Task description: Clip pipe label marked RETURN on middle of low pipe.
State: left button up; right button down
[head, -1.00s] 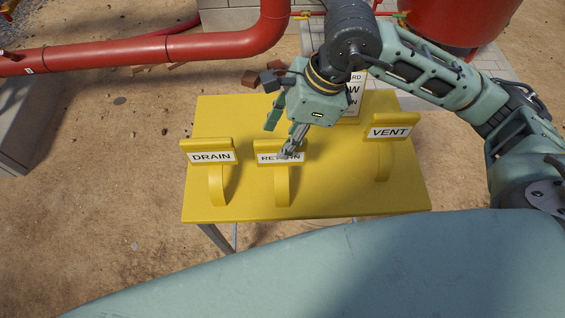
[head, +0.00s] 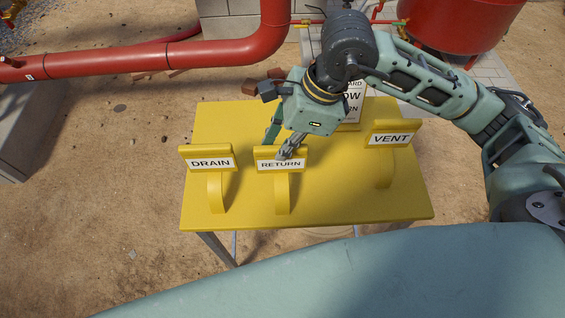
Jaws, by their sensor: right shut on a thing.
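The yellow pipe label marked RETURN (head: 265,165) stands upright at the middle front of the yellow table (head: 330,205), its curved clip below the plate. My right gripper (head: 285,152) is shut on the top edge of this label from behind and above. One finger shows in front of the plate; the other is partly hidden. I cannot tell whether the label is clear of the table. The low red pipe (head: 150,58) runs across the upper left, then bends upward near the top middle. My left gripper is not in view.
The DRAIN label (head: 208,160) stands left of the RETURN label, and the VENT label (head: 390,140) stands to the right. A red tank (head: 455,20) is at the back right. Sandy ground lies around the table.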

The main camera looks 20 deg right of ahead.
dwell(0.4)
jog(key=shift+r+p, duration=1.85)
jog(key=shift+r, duration=1.7)
jog(key=c, duration=2.4)
grip_release()
grip_shut()
jog(key=shift+f, duration=0.1)
